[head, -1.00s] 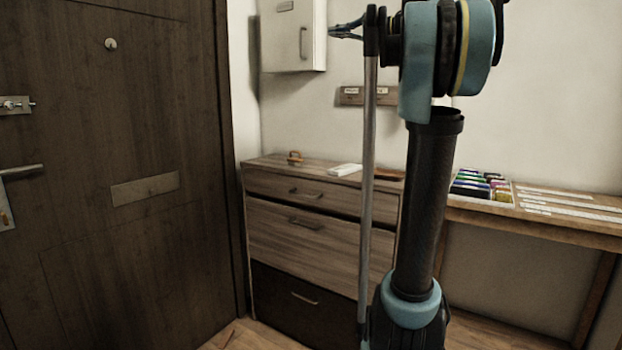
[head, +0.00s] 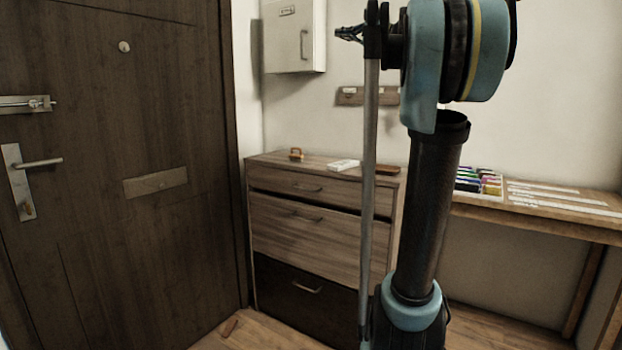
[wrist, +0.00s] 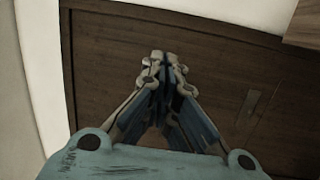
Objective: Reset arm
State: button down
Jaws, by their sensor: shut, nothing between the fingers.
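My gripper (head: 349,34) shows at the top of the head view, left of my upright arm, in front of the white wall. In the wrist view my gripper (wrist: 165,62) has its fingertips together with nothing between them. The dark wooden door (wrist: 105,60) fills most of the background there, apart from the fingers. My arm stands folded upright and hides part of the dresser and the wall behind it.
The dark door (head: 130,120) stands at the left, with a lever handle (head: 38,163). A wooden dresser (head: 300,230) carries small items. A side table (head: 560,220) holds a tray of coloured items (head: 478,182). A white wall cabinet (head: 292,38) hangs near my gripper.

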jog(key=s+d+f+m+t+h, duration=0.3)
jog(key=d+f+m+t+h, duration=0.2)
jog(key=d+f+m+h, duration=1.15)
jog(key=s+f+m+g+h, duration=0.1)
jog(key=s+f+m+g, duration=0.15)
jog(key=f, duration=0.55)
jog(key=s+f+m+g+h, duration=0.2)
jog(key=s+f+m, duration=0.15)
jog(key=f, duration=0.45)
jog(key=s+a+f+m+g+y, duration=0.1)
jog(key=s+a+f+g, duration=0.2)
jog(key=s+f, duration=0.6)
jog(key=s+a+f+m+g+y, duration=0.1)
jog(key=s+f+g, duration=0.3)
jog(key=s+f, duration=0.6)
jog(key=s+a+f+m+g+y, duration=0.2)
jog(key=s+f, duration=0.7)
jog(key=f, duration=0.8)
jog(key=a+g+y, duration=0.1)
jog(key=a+g, duration=0.1)
jog(key=shift+s+a+f, duration=0.25)
jog(key=shift+a+f, duration=0.05)
jog(key=shift+f, duration=0.05)
jog(key=shift+g, duration=0.25)
